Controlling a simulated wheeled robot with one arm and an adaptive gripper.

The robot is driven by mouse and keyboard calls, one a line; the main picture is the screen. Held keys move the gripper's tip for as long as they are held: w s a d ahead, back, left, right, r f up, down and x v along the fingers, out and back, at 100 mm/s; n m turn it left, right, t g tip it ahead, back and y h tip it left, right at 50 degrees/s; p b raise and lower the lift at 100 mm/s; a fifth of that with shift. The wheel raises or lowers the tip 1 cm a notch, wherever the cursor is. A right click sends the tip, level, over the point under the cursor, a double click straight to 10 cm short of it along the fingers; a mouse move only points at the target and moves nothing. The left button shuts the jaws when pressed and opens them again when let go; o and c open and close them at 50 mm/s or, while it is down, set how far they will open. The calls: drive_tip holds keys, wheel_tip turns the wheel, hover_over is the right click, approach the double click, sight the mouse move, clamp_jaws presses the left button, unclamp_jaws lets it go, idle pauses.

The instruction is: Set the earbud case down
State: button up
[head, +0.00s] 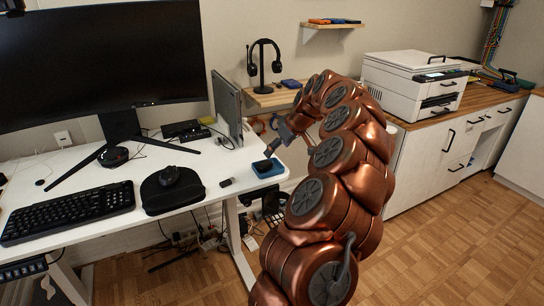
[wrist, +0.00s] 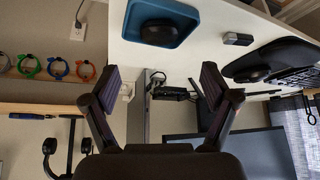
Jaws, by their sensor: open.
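The earbud case (wrist: 160,32) is a small black rounded case. It lies in a shallow blue tray (wrist: 187,36) on the white desk. In the head view the case (head: 262,165) shows as a dark shape in the tray (head: 276,171) at the desk's right end. My gripper (wrist: 163,82) is open and empty, with its two dark fingers spread wide in the wrist view. The case is beyond the fingertips, apart from them. In the head view my gripper (head: 271,149) is small, just above the tray's far side.
A small dark stick (head: 226,182) lies left of the tray. A mouse (head: 169,175) on a black mat and a keyboard (head: 68,212) are farther left. A laptop (head: 227,105) stands upright behind the tray. A headphone stand (head: 262,65) is on a shelf beyond.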

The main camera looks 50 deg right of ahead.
drive_tip(key=s+a+r+n+g+y, duration=0.1)
drive_tip(key=a+r, duration=0.2)
drive_tip(key=a, duration=1.1)
drive_tip(key=s+a+r+n+g+y, duration=0.1)
drive_tip(key=a+r+n+g, duration=0.1)
drive_tip(key=a, duration=1.1)
drive_tip(key=s+a+f+g, duration=0.2)
drive_tip(key=s+a, duration=0.6)
drive_tip(key=s+a+f+g, duration=0.2)
drive_tip(key=s+a+f, duration=0.1)
drive_tip(key=s+a, duration=0.45)
drive_tip(key=s+f+m+g+h, duration=0.1)
drive_tip(key=s+f, duration=0.1)
drive_tip(key=s, duration=0.6)
drive_tip(key=s+f+m+g+h, duration=0.1)
drive_tip(key=s+f+m, duration=0.1)
drive_tip(key=s, duration=0.6)
drive_tip(key=shift+s+a+f+m+g, duration=0.25)
drive_tip(key=shift+s+f+m+g, duration=0.05)
drive_tip(key=shift+s+f, duration=0.15)
drive_tip(key=shift+w, duration=0.1)
